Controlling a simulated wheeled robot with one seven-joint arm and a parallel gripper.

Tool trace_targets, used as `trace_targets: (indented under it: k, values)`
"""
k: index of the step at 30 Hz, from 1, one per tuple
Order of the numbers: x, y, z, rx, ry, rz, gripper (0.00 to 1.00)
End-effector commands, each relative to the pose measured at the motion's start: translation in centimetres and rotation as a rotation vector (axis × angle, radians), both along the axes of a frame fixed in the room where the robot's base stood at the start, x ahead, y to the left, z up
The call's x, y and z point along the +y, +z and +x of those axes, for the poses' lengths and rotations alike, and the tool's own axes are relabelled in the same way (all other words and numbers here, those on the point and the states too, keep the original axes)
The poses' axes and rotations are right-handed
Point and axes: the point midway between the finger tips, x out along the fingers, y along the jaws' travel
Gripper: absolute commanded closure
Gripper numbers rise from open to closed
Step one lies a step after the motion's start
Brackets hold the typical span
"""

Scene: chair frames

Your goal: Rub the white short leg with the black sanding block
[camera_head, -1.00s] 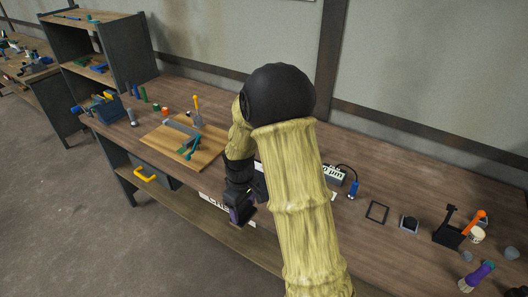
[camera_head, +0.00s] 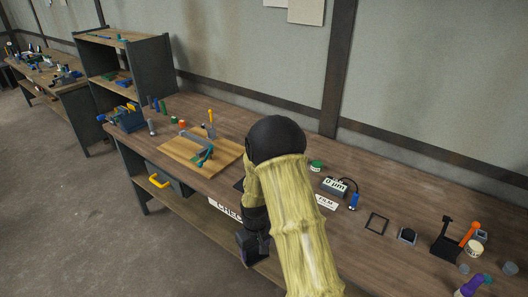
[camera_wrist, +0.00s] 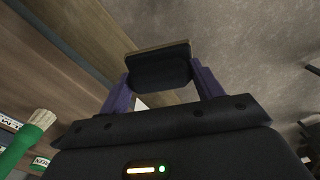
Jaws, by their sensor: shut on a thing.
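The black sanding block (camera_wrist: 160,68), with a tan strip along its far edge, sits between the two purple fingers of my gripper (camera_wrist: 162,80) in the wrist view. The fingers are shut on it from both sides, and it is clear of the bench top. In the head view my gripper (camera_head: 252,246) is at the bench's front edge, partly hidden by my own arm; the block cannot be made out there. I cannot pick out the white short leg in either view; my arm covers part of the bench.
The bench (camera_head: 350,215) carries a wooden board (camera_head: 178,150) with tools at left. A black frame (camera_head: 377,223), a black stand (camera_head: 446,238) and small items lie at right. A green-handled brush (camera_wrist: 30,140) shows in the wrist view. Open floor lies in front.

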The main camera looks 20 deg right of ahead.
Motion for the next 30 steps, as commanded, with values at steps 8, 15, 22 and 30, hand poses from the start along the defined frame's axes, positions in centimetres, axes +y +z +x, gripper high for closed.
trace_targets:
  k: [8, 15, 22, 30]
  values:
    - [-0.2, -5.1, -0.5, 0.005, -0.182, -0.011, 0.53]
    - [-0.4, -6.6, -0.7, -0.001, -0.246, -0.017, 0.53]
    - [-0.4, -6.5, -0.7, 0.0, -0.244, -0.016, 0.53]
    - [0.0, -6.5, -0.7, 0.0, -0.237, -0.016, 0.53]
